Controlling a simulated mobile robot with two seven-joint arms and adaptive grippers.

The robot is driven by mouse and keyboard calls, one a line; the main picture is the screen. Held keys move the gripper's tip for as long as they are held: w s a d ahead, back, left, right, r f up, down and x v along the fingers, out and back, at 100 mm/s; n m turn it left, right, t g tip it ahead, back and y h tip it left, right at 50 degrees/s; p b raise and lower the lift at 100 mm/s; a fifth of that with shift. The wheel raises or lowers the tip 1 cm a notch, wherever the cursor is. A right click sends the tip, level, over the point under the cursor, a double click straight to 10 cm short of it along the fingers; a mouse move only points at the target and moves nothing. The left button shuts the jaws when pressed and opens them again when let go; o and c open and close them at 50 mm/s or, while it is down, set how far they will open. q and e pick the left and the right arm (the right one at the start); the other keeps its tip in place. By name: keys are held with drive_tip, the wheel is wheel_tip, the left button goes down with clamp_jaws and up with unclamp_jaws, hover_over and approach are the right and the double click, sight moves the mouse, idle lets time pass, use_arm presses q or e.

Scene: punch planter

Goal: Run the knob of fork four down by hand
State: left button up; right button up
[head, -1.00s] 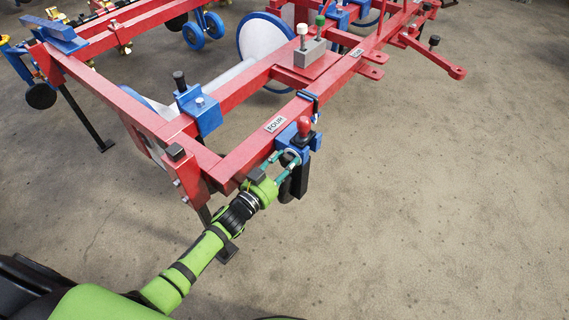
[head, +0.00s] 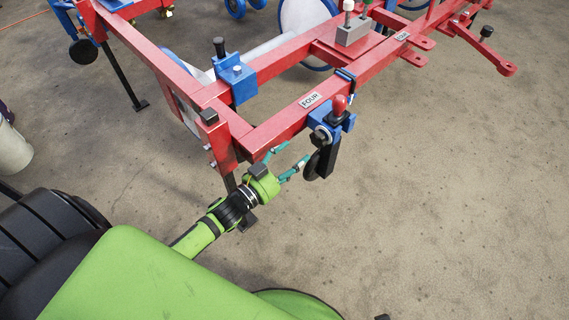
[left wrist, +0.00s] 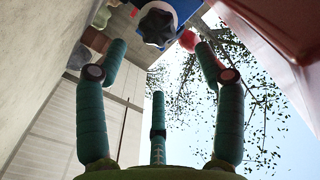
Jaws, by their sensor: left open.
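Fork four's blue bracket (head: 343,122) sits on the red beam beside the plate marked FOUR (head: 311,100). A red-tipped handle (head: 339,105) stands on it, and a dark wheel (head: 312,166) hangs below. In the left wrist view a black lobed knob (left wrist: 157,25) faces me under blue metal. My left gripper (head: 289,161) is open and empty, just below and left of the bracket. In the wrist view its teal fingers (left wrist: 160,52) are spread, with the knob beyond the tips and between them, apparently untouched. My right gripper is not in view.
The red frame (head: 269,132) runs close above my left arm, with a black support leg beside the wrist. Another blue clamp (head: 236,84) with a black handle sits on the inner beam. A grey block (head: 354,29) stands farther along. Bare ground (head: 440,210) lies open at right.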

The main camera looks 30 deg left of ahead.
use_arm(q)
drive_tip(key=shift+v, duration=1.55)
drive_tip(key=shift+s, duration=0.1)
drive_tip(key=v, duration=1.1)
drive_tip(key=shift+s+a, duration=0.2)
drive_tip(key=shift+s, duration=0.2)
drive_tip(key=shift+w, duration=0.1)
drive_tip(key=n+b, duration=0.3)
drive_tip(key=n, duration=0.1)
approach(315, 140)
drive_tip(key=shift+w+d+n+b, duration=0.35)
drive_tip(key=shift+w+d+b, duration=0.25)
drive_tip(key=shift+w, duration=1)
drive_tip(key=shift+w+d+n+b, duration=0.4)
drive_tip(key=shift+w+d+b, duration=0.15)
drive_tip(key=shift+w, duration=1.05)
drive_tip(key=shift+w+d+n+b, duration=0.35)
drive_tip(key=shift+w+d+b, duration=0.25)
drive_tip(key=shift+w, duration=1)
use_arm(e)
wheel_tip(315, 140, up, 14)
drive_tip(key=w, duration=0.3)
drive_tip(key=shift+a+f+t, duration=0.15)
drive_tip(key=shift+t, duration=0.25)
use_arm(q)
drive_tip(key=shift+r, duration=0.15)
drive_tip(key=c, duration=1.1)
